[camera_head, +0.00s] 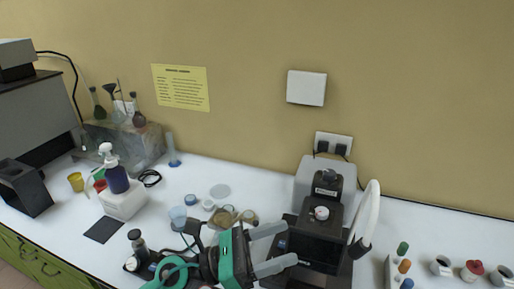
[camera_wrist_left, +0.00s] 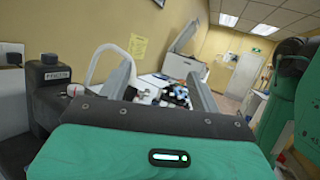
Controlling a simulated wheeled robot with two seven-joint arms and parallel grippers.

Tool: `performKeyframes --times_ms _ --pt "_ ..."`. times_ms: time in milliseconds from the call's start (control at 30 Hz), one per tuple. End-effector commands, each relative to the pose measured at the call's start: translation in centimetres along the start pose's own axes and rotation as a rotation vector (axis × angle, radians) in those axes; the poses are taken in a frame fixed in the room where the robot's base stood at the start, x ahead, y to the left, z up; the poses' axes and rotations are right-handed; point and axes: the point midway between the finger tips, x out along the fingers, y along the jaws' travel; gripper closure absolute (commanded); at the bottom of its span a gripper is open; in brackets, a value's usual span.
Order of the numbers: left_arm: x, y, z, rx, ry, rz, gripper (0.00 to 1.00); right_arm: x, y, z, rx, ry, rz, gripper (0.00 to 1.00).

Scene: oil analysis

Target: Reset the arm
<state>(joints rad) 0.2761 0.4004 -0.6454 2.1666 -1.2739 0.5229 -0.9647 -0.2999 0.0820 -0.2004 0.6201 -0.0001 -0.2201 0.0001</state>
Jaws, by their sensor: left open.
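My left gripper (camera_head: 270,249) reaches in over the white bench in the head view, its two grey fingers pointing right toward the black analysis instrument (camera_head: 317,243). The fingers are apart with nothing between them. In the left wrist view the open fingers of my left gripper (camera_wrist_left: 163,92) frame a distant, cluttered part of the bench. The instrument also shows at the left of the left wrist view (camera_wrist_left: 52,75), close beside the gripper. My right gripper is not in the head view.
A white bottle with a dark body (camera_head: 115,178) stands on a white box (camera_head: 123,203) at the left. Small dishes (camera_head: 225,215) lie behind my arm. A rack with coloured caps (camera_head: 393,270) and several small jars (camera_head: 472,271) stand at right. A white hose (camera_head: 369,210) rises beside the instrument.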

Motion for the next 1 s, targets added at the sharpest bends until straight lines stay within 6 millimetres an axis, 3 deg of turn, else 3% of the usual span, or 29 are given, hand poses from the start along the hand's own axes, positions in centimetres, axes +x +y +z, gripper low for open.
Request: performKeyframes --times_ms 100,267,433,567,667,800,1000 --pt "-1.9 2.2 2.9 -0.261 -0.229 0.175 0.36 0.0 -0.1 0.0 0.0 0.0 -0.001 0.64" --pt "-6.7 6.1 4.6 -0.626 -0.532 0.41 0.36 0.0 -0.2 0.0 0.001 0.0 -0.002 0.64" --pt "-13.7 9.4 2.9 -1.008 -0.847 0.665 0.36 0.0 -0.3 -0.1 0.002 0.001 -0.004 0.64" --pt "-19.5 10.4 -0.6 -1.289 -1.087 0.868 0.36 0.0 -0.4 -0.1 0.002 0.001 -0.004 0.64" --pt "-23.8 9.8 -4.3 -1.492 -1.271 1.032 0.36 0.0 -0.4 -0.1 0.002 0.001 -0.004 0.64" --pt "-29.1 6.8 -10.1 -1.745 -1.523 1.28 0.36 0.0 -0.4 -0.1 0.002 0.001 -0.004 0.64" --pt "-33.5 0.6 -16.1 -1.976 -1.799 1.596 0.36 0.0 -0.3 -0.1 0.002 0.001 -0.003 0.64"
